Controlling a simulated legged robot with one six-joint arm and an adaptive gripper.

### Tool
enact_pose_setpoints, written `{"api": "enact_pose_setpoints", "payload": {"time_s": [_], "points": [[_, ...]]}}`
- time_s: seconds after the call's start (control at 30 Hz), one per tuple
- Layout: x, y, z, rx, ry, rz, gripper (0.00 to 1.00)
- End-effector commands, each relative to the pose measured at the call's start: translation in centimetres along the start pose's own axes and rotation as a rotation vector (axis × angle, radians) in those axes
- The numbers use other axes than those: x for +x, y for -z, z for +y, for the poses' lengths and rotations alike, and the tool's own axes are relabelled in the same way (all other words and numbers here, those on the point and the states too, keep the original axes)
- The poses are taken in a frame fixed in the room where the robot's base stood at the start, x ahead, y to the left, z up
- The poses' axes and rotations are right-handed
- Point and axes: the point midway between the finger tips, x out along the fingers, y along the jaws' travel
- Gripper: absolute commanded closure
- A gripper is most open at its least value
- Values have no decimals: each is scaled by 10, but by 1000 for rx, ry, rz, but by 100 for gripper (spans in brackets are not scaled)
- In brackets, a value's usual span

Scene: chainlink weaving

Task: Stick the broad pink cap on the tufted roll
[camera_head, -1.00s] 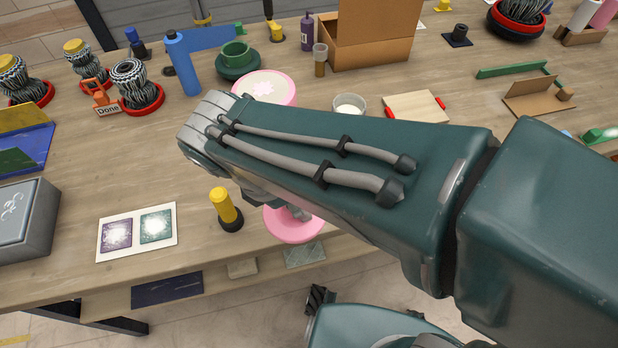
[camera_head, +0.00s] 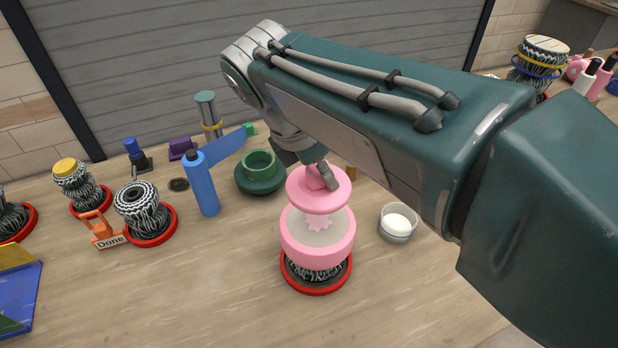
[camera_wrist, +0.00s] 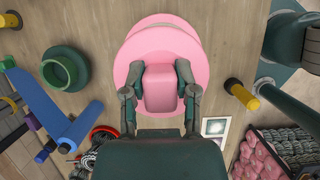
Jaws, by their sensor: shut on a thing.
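The broad pink cap (camera_head: 312,202) is a round pink disc with a block-shaped grip on top. My gripper (camera_head: 324,178) is shut on that grip; the wrist view shows a finger on each side of the grip (camera_wrist: 160,92). The tufted roll (camera_head: 318,274) stands upright in a red ring base. It is black and white below, with a wide pink band and a pale top bearing a pink flower shape. The cap is over the far part of this top, seemingly a little above it, and hides part of it. Contact is hard to tell.
A blue bottle-like tool (camera_head: 204,184) and a green cup on a dish (camera_head: 260,172) stand to the left and behind. A bowl of white stuff (camera_head: 397,222) is close on the right. More tufted rolls (camera_head: 144,213) and an orange "Done" sign (camera_head: 104,230) stand left. The front table is clear.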

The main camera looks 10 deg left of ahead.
Motion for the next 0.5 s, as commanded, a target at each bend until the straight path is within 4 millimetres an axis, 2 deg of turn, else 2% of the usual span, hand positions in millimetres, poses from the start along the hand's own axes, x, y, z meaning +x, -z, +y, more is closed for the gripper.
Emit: {"api": "enact_pose_setpoints", "payload": {"time_s": [0.27, 0.5], "points": [[0, -2, 0, 0, 0, 0, 100], [6, 5, 2, -2, 4, -4, 100]]}}
